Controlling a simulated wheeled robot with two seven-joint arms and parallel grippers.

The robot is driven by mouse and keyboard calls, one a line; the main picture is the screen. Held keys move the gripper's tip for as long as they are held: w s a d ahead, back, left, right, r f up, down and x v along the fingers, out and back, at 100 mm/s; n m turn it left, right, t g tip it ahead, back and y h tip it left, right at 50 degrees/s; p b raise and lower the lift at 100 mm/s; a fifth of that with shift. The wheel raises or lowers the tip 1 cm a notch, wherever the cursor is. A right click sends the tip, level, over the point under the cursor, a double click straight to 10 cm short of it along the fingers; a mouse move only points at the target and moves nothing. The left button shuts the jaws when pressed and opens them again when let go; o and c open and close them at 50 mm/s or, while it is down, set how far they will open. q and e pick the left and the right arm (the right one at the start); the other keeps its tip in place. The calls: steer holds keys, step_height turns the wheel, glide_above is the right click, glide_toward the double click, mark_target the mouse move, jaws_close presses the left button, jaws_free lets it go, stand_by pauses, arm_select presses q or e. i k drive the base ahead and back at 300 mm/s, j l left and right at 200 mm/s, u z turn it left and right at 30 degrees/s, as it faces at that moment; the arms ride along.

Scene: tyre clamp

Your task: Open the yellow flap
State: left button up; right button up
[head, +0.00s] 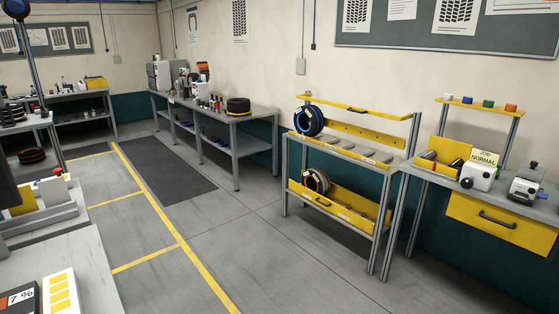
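A metal rack (387,222) stands right of the middle with several yellow parts. A thin yellow flap-like bar (385,112) with a dark handle spans its top, above a blue-ringed tyre (309,121). A yellow front panel (352,207) with a dark handle runs along the lower shelf, where another tyre (315,181) stands. A yellow drawer-like front (500,225) with a black handle is under the right bench. I cannot tell which of these is the named flap. Neither of my grippers is in view.
A long bench (225,113) with a black tyre (238,106) stands against the back wall. A grey table (85,270) is near at lower left. The grey floor (270,250) before the rack is clear.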

mark_target(366, 226)
steer(key=i, duration=1.35)
steer(key=i+j+z, duration=0.1)
steer(key=i, duration=1.3)
steer(key=i+j, duration=0.15)
steer(key=i, duration=1.2)
